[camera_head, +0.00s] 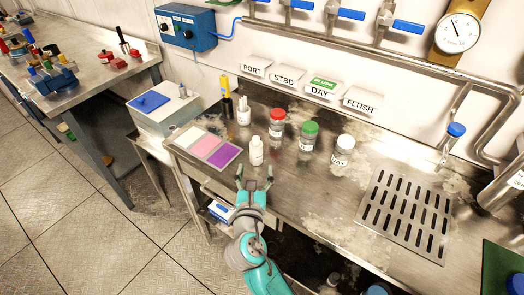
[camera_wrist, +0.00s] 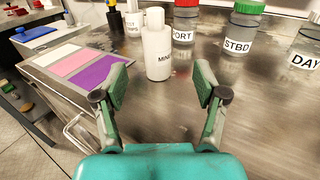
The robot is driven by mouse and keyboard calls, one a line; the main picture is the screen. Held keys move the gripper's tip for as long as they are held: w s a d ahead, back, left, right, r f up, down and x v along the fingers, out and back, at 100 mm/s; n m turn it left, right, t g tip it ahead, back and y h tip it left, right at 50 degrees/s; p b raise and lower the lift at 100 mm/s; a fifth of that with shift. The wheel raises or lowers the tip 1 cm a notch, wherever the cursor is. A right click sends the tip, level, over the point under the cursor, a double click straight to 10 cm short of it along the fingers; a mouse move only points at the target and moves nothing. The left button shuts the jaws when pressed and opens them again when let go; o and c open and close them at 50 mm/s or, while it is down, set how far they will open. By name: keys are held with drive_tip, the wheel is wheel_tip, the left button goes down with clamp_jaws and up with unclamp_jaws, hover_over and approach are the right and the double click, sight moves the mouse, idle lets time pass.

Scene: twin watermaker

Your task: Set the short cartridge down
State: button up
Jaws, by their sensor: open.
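My gripper (camera_head: 254,178) is open at the front edge of the steel counter (camera_head: 310,195). In the wrist view nothing sits between the fingers of my gripper (camera_wrist: 160,88). A small white bottle (camera_head: 257,152) stands upright on the counter just beyond the fingertips, apart from them. It also shows in the wrist view (camera_wrist: 157,48), with a partly readable label beginning "MIN". I cannot make out a thing that is clearly the short cartridge in either view.
Jars with red (camera_head: 277,122), green (camera_head: 309,134) and white (camera_head: 344,150) lids stand behind. White, pink and purple pads (camera_head: 224,155) lie left. A slotted drain plate (camera_head: 405,213) lies right. Bare counter lies between jars and front edge. Below is a dark open space.

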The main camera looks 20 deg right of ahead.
sight(255, 153)
drive_tip(key=x, duration=0.4)
drive_tip(key=shift+d, duration=0.1)
drive_tip(key=shift+a+x, duration=0.2)
drive_tip(key=shift+x, duration=1.2)
drive_tip(key=shift+a+x, duration=0.15)
drive_tip(key=shift+x, duration=1.2)
drive_tip(key=shift+w, duration=0.15)
clamp_jaws()
